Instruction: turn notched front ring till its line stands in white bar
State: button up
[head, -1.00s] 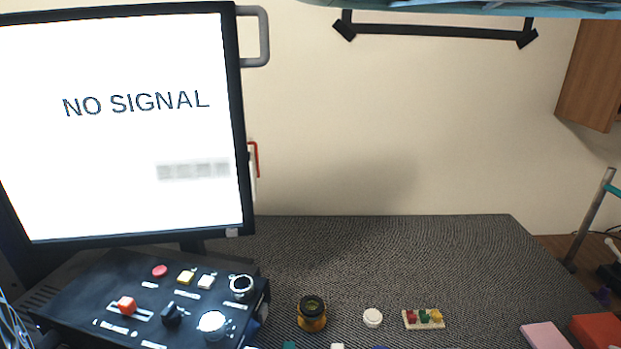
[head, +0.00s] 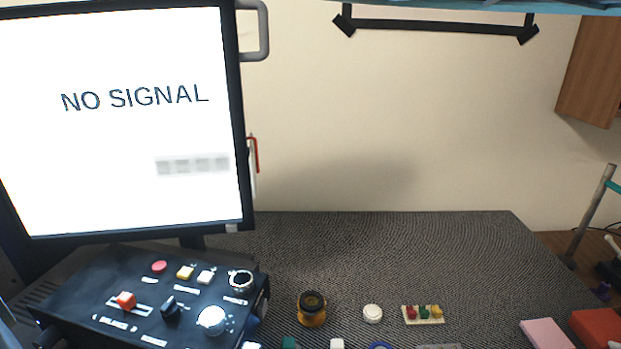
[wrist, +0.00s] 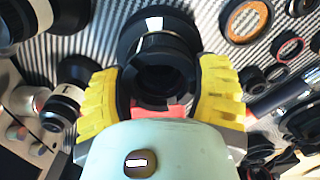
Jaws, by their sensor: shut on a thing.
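In the wrist view my gripper (wrist: 158,92) has its two yellow finger pads on either side of a dark lens. The lens's near black ring (wrist: 160,72) sits between the pads, and the gripper is shut on it. This ring has an uneven, notched-looking near rim. Behind it are a pale shiny band (wrist: 160,24) and a wider black barrel. My gripper does not show in the head view.
In the wrist view, a white-and-black lens part (wrist: 62,104) lies left. Several loose rings, including a red-edged ring (wrist: 287,51), lie right on the striped surface. In the head view, a black control box (head: 140,300) and an amber-and-black round part (head: 312,310) stand on the table.

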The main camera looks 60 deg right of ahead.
jog(key=m, duration=0.4)
jog(key=shift+a, duration=0.1)
jog(key=o, duration=1.4)
jog(key=shift+c, duration=0.2)
